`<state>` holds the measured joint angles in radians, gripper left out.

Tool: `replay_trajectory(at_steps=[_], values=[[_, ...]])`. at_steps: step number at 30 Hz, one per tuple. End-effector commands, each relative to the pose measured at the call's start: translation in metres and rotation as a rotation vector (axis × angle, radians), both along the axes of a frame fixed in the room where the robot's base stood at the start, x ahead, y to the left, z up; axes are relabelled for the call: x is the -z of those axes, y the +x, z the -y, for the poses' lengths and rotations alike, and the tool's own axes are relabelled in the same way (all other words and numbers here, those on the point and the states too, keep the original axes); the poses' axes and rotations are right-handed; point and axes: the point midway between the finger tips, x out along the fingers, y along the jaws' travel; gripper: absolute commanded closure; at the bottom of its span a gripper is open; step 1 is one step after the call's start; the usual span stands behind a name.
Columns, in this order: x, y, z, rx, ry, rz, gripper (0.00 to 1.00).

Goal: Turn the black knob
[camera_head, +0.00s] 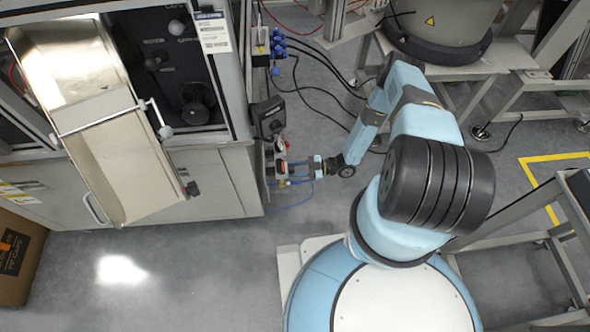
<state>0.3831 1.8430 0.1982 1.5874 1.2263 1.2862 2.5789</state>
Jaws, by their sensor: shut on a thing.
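My arm reaches left to the right side of the grey machine cabinet. My gripper (281,172) is small in the view and is shut at the fittings on that side, below a black box (268,118). The black knob is between its fingertips and is mostly hidden by them, too small to make out clearly. I cannot tell how far the knob is turned.
The grey machine cabinet (228,180) stands close to my gripper, with a metal chute (125,160) on its front. Blue connectors (278,45) and black cables hang above the gripper. A steel frame (530,215) stands at the right. The floor (200,285) at the lower left is clear beside a cardboard box (20,262).

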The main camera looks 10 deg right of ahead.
Motion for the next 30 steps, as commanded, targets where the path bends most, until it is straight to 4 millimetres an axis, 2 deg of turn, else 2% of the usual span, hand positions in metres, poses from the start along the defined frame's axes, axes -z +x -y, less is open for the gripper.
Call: replay_trajectory(at_steps=[17,18,25,30], values=[[0.0014,0.0004,0.0016,0.002,-0.004,-0.031,0.91],[0.0013,0.0003,0.0016,0.002,-0.004,-0.031,0.58],[0.0006,0.0,0.0006,0.001,-0.001,-0.031,0.36],[0.0003,-0.0002,0.0002,0.0,0.0,-0.032,0.35]])
